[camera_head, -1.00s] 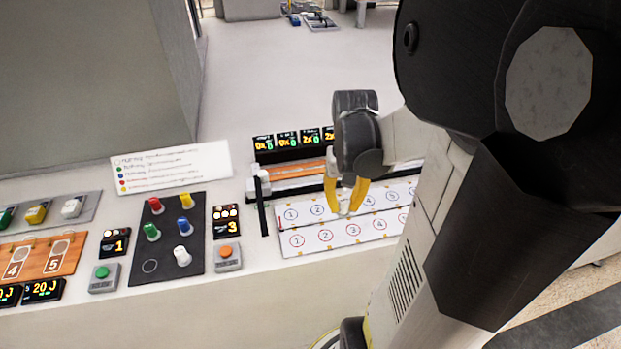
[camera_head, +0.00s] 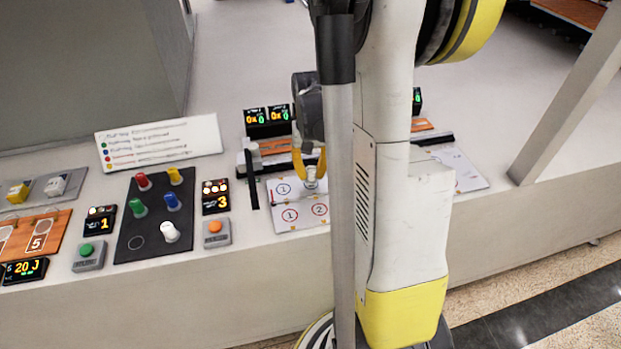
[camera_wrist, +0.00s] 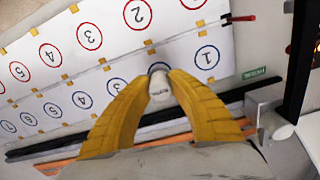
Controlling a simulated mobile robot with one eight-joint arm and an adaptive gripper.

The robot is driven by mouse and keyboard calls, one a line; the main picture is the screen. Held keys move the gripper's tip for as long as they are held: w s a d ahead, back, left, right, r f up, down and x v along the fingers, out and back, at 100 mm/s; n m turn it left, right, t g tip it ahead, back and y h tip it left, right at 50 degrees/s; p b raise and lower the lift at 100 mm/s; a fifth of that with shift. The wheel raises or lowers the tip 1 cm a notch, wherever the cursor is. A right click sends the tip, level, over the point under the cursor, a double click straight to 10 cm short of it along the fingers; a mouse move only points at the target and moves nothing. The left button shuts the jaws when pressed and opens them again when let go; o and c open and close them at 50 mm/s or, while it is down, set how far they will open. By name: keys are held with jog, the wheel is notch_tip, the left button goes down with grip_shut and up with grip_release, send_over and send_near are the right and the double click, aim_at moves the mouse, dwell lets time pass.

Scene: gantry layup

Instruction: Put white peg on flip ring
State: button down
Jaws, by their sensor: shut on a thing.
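My gripper (camera_head: 310,176) is shut on a white peg (camera_wrist: 160,88), which also shows between the yellow fingers in the head view (camera_head: 311,181). It is over the white numbered sheet (camera_wrist: 30,45), by the blue row. The peg's end covers most of the blue ring (camera_wrist: 158,67) between blue 1 (camera_wrist: 207,57) and blue 3 (camera_wrist: 115,86). I cannot tell whether the peg touches the sheet. Which marking is the flip ring is not clear. A second white peg (camera_head: 170,233) stands on the black board (camera_head: 135,248).
Red, yellow, green and blue pegs stand on the black board. A written card (camera_head: 160,142) lies behind it. Dark and orange rails (camera_wrist: 60,144) run along the sheet beside my gripper. A button box (camera_head: 216,233) sits left of the sheet. My arm hides the sheet's middle.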

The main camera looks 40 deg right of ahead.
aim_at(311, 169)
jog(key=shift+f, duration=0.75)
jog(key=shift+f, duration=0.15)
jog(key=c, duration=1.3)
grip_release()
notch_tip(311, 169, up, 12)
jog(key=p, duration=0.3)
jog(key=shift+r+p, duration=0.2)
jog(key=shift+p, duration=0.15)
jog(key=s+a+r+n+t, duration=0.1)
jog(key=a+r+n+t, duration=0.1)
jog(key=a, duration=0.6)
jog(key=s+a+r+n+t, duration=0.2)
jog(key=a+r+n, duration=0.1)
jog(key=a, duration=0.6)
jog(key=s+a+r+n+t, duration=0.2)
jog(key=a+n+t, duration=0.1)
jog(key=a, duration=0.5)
jog(key=shift+s+a+r, duration=0.25)
